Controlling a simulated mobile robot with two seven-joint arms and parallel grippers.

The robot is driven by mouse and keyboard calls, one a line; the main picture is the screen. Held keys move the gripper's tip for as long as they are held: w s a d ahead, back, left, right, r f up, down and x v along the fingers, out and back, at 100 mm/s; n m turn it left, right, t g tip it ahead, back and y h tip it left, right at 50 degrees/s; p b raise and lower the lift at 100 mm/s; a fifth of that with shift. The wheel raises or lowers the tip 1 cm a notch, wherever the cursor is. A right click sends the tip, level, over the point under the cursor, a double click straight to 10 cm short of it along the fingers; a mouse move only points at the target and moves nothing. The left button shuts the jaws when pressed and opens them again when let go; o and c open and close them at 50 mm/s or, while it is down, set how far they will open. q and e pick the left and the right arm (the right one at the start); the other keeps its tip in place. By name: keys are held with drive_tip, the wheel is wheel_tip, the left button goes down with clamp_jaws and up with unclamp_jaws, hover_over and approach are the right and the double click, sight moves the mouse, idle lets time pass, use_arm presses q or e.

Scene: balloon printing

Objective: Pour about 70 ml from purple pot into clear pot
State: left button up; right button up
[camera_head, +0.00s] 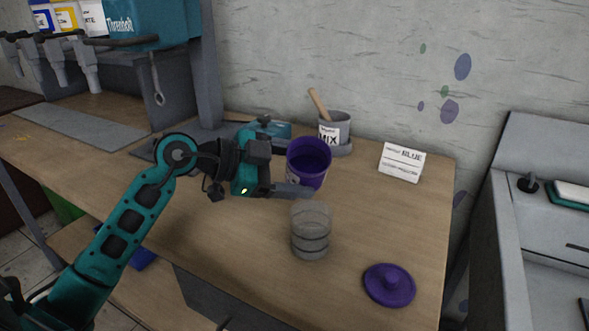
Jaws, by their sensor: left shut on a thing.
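The purple pot (309,165) is in the head view near the middle of the wooden table. Its open mouth faces up and toward me, with a dark purple inside, and it looks slightly tilted. My left gripper (290,186) is shut on the purple pot from its left side. The clear pot (310,232) stands upright on the table just in front of the purple pot. It has dark ring lines, and its contents cannot be made out. A purple lid (389,285) with a knob lies flat at the front right. My right gripper is not in view.
A grey MIX pot (335,130) with a wooden stick stands behind the purple pot. Dispenser nozzles (85,65) hang at the left. The right part of the table (425,225) is clear.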

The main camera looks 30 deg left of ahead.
use_arm(q)
drive_tip(key=shift+r, duration=0.1)
drive_tip(key=shift+w+m+t, duration=0.1)
drive_tip(key=shift+m+t, duration=0.2)
drive_tip(key=shift+m, duration=0.1)
drive_tip(key=shift+y, duration=0.3)
drive_tip(key=shift+a+r+m, duration=0.1)
drive_tip(key=shift+m, duration=0.2)
drive_tip(key=shift+m+t, duration=0.3)
drive_tip(key=shift+t, duration=0.1)
drive_tip(key=shift+m, duration=0.3)
drive_tip(key=shift+w, duration=0.1)
